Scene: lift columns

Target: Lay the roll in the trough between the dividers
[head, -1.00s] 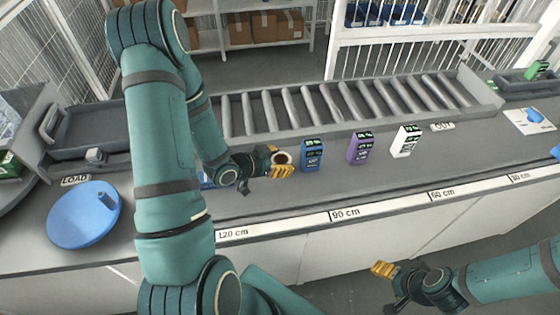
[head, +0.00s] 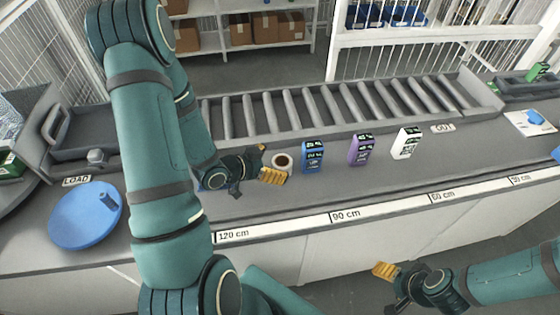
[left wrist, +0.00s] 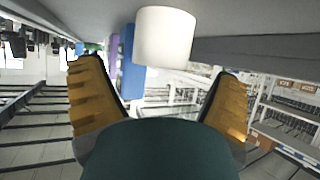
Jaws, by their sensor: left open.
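The roll (head: 282,162) is white with a brown core. It stands on end on the grey counter, just left of the blue box. My left gripper (head: 269,163) is open just left of the roll, with its orange fingers pointing toward it. In the left wrist view the roll (left wrist: 165,37) shows as a white cylinder beyond the open fingers, apart from them. My right gripper (head: 387,286) hangs in front of the counter, away from the roll; its finger gap is unclear. I cannot make out for certain which part is the trough with dividers.
A blue box (head: 313,157), a purple box (head: 360,149) and a white box (head: 406,142) stand in a row right of the roll. A roller conveyor (head: 340,105) runs behind. A blue disc (head: 85,222) lies at left. The counter's front strip is clear.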

